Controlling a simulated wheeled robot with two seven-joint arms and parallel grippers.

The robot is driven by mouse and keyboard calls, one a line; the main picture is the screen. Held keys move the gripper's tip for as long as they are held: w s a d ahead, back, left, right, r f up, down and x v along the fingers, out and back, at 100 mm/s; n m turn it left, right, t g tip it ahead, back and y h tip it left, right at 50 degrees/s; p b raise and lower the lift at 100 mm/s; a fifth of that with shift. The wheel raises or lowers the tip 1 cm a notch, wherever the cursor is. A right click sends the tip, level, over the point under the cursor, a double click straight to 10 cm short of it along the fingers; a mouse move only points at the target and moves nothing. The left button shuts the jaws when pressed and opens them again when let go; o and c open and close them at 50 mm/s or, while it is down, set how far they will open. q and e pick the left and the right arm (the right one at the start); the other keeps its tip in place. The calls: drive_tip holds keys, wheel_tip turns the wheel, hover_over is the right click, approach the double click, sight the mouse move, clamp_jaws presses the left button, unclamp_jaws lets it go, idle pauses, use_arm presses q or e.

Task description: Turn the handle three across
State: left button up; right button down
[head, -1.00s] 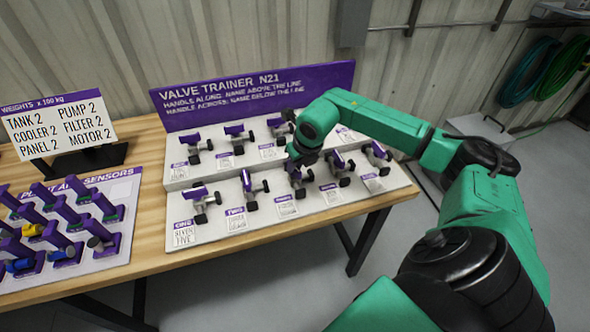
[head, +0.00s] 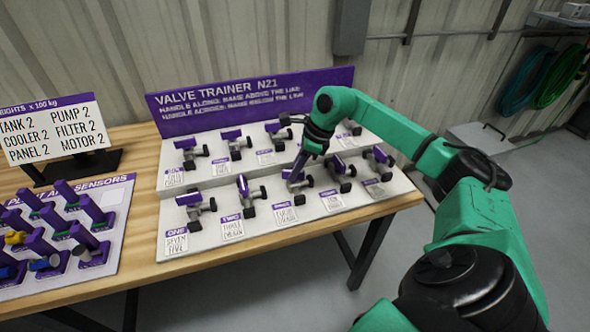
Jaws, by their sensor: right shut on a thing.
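The valve trainer board (head: 330,212) stands on the bench with two rows of small valves with purple handles. Valve three (head: 297,184) is in the middle of the front row. My right gripper (head: 299,164) reaches down from above and is shut on its handle. The gripper hides most of that handle, so its exact angle to the line is hard to tell. Handle two (head: 243,186), just left, points up and away in the picture. Handle one (head: 188,199) lies nearly sideways. My left gripper is not in view.
Handle four (head: 338,164) and handle five (head: 381,155) stand close on the right of my gripper. A back row of valves (head: 236,142) is behind. A sensor board (head: 118,205) and a weights sign (head: 60,130) are at the left.

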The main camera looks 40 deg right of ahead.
drive_tip(key=shift+w+d+r+n+g+y, duration=0.1)
drive_tip(key=shift+n+g+y, duration=0.2)
drive_tip(key=shift+n, duration=0.85)
drive_tip(key=shift+w+d+r+n+g+y, duration=0.15)
drive_tip(key=shift+n+g, duration=0.25)
drive_tip(key=shift+n, duration=0.75)
drive_tip(key=shift+s+a+f+p, duration=0.1)
drive_tip(key=shift+a+p, duration=0.05)
drive_tip(key=shift+p, duration=0.15)
drive_tip(key=c, duration=0.8)
unclamp_jaws()
drive_tip(key=shift+c, duration=0.2)
drive_tip(key=shift+f, duration=0.1)
drive_tip(key=v, duration=1.4)
drive_tip(key=shift+r, duration=0.3)
